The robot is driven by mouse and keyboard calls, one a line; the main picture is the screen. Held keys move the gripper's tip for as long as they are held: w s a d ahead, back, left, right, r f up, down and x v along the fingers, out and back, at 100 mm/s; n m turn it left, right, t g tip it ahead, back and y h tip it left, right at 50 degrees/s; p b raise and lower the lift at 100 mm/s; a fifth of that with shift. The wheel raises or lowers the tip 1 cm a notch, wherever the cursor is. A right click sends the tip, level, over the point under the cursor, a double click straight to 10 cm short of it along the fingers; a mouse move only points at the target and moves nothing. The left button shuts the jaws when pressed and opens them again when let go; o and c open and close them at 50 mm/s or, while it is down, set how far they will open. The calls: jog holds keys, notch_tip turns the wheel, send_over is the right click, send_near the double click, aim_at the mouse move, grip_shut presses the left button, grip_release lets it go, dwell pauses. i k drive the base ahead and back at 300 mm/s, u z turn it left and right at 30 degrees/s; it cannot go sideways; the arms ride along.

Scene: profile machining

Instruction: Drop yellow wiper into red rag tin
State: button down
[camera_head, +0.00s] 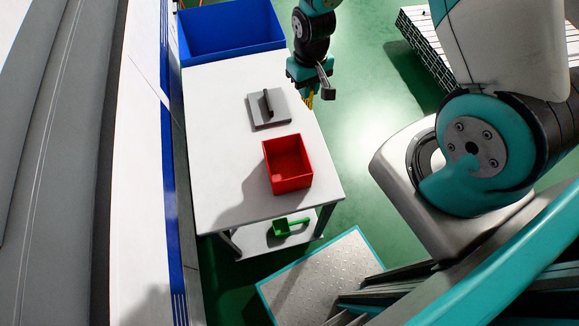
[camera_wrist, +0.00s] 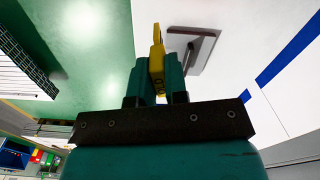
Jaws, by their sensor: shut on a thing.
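My gripper (camera_head: 312,80) is shut on the yellow wiper (camera_head: 310,101), near the right edge of the white table in the head view. In the wrist view the yellow wiper (camera_wrist: 157,45) stands out between the two teal fingers (camera_wrist: 157,82). In the head view only a small part of the wiper shows below the gripper. The red rag tin (camera_head: 292,185) is an open square box on the table. It stands below the gripper and slightly left in the picture, apart from the wiper. Its inside looks mostly empty, with a small pale patch in one corner.
A grey square plate with a dark handle (camera_head: 281,117) lies on the table (camera_head: 215,130) behind the tin; it also shows in the wrist view (camera_wrist: 187,57). A blue bin (camera_head: 235,45) is at the far end. A green scoop-like thing (camera_head: 285,229) lies on the lower shelf.

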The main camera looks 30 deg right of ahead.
aim_at(292, 168)
jog(key=k, duration=1)
jog(key=u, duration=1)
jog(key=i, duration=0.9)
jog(key=z, duration=1.5)
